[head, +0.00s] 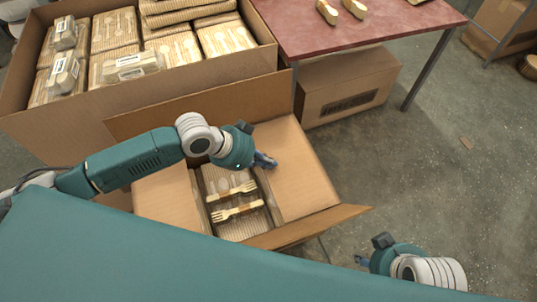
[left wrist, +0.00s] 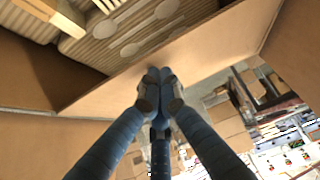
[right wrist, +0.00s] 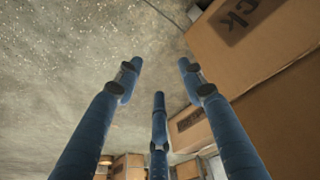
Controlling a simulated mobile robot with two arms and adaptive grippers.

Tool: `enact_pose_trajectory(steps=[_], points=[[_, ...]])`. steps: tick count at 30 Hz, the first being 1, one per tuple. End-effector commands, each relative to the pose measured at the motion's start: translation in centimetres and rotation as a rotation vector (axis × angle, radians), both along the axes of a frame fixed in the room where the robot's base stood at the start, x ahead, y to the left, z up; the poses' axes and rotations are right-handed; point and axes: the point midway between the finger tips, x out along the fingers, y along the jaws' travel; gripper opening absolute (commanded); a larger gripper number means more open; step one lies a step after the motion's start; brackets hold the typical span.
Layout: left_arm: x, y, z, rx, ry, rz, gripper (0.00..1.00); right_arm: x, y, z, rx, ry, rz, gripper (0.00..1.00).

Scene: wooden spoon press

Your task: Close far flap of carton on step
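The carton (head: 182,206) stands in the middle of the head view. Its far flap (head: 200,104) stands up, beside the large box behind. The left flap (head: 160,204) and right flap (head: 295,172) lie folded inward, with a gap between them showing wooden cutlery (head: 235,200). The near flap (head: 305,229) sticks outward, partly hidden by my body. My left gripper (head: 268,162) is over the right flap's inner edge, below the far flap; its fingers (left wrist: 155,82) are together, with nothing seen between them. My right gripper (head: 360,261) is open and empty, right of the carton; its fingers (right wrist: 158,78) are apart.
A large open box (head: 180,85) of packed cutlery stands directly behind the carton. A red-topped table (head: 390,28) is at the back right, with a closed box (head: 345,88) under it. The concrete floor (head: 430,150) to the right is mostly clear.

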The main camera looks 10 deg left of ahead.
Motion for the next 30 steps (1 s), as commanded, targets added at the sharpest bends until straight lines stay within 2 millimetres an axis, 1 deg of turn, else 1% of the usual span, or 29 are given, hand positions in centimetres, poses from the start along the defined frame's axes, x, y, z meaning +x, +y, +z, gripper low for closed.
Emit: enact_pose_trajectory(steps=[1,6,16,23,30], points=[[-0.2,0.1,0.0,0.001,0.005,0.001,0.00,0.1,0.0,0.8,0.000,-0.003,0.000,0.40],[-0.1,0.1,-0.6,0.000,-0.001,-0.001,0.00,0.2,0.0,0.6,0.001,-0.005,0.000,0.40],[-0.1,0.1,-0.5,0.000,0.000,0.000,0.00,0.3,0.0,0.6,0.001,-0.006,0.001,0.40],[-0.1,0.1,-0.2,0.000,0.000,0.000,0.00,0.4,0.0,-0.5,-0.001,0.003,0.001,0.40],[-0.1,0.1,0.0,0.000,0.000,0.000,0.00,1.1,0.1,-1.6,-0.001,-0.001,0.003,0.40]])
